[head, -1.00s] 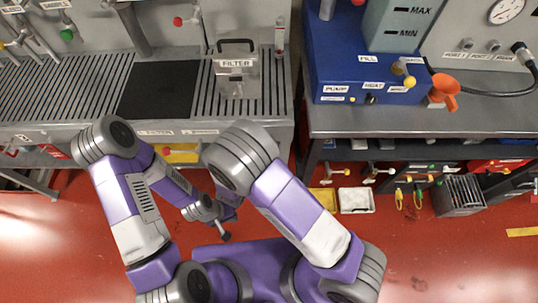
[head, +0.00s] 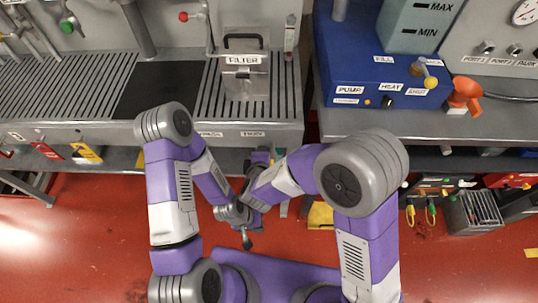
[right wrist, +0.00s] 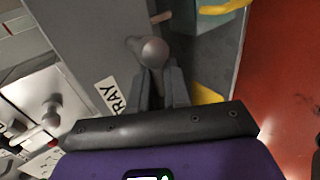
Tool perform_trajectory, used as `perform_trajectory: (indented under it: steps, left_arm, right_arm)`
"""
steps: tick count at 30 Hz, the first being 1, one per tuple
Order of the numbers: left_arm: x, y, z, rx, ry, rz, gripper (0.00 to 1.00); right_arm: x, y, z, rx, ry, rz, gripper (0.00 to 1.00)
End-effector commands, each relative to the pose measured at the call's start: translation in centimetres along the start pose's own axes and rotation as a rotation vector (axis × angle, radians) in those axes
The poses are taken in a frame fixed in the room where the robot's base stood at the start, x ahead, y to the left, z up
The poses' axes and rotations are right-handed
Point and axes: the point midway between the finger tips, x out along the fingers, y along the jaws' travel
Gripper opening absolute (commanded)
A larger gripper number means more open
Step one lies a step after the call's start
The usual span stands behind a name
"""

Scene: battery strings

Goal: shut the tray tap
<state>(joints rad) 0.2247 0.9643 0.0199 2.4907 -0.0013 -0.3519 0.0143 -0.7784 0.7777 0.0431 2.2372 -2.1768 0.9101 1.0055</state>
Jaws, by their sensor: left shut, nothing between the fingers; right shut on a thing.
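The tray tap (right wrist: 150,52), a grey lever with a rounded end, shows in the right wrist view beside a white TRAY label (right wrist: 108,95). My right gripper (right wrist: 158,82) is shut on this lever, one finger on each side. In the head view the TRAY label (head: 253,134) is on the bench's front edge. My right wrist is just below it and hides the tap and the right fingers. My left gripper (head: 246,240) is shut and empty, pointing down over the red floor, close to my right forearm.
The slatted bench (head: 60,88) carries a filter box (head: 246,84). My two arms are close together.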

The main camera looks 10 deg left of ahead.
Motion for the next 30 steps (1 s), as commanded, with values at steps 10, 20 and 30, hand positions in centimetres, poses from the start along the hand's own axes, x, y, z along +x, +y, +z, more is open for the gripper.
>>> perform_trajectory:
  steps: [10, 20, 30]
  left_arm:
    - [0.0, 0.0, 0.0, 0.0, 0.0, 0.0, 0.0]
    - [0.0, 0.0, 0.0, 0.0, 0.0, 0.0, 0.0]
    - [-0.7, 0.2, 0.0, 0.0, 0.0, 0.0, 0.0]
  right_arm:
    - [-0.1, 0.0, -0.4, 0.009, 0.014, -0.002, 0.0]
    - [-0.1, 0.0, -0.3, 0.008, 0.01, 0.0, 0.28]
    - [-3.1, 0.2, -0.3, 0.006, 0.012, 0.001, 0.28]
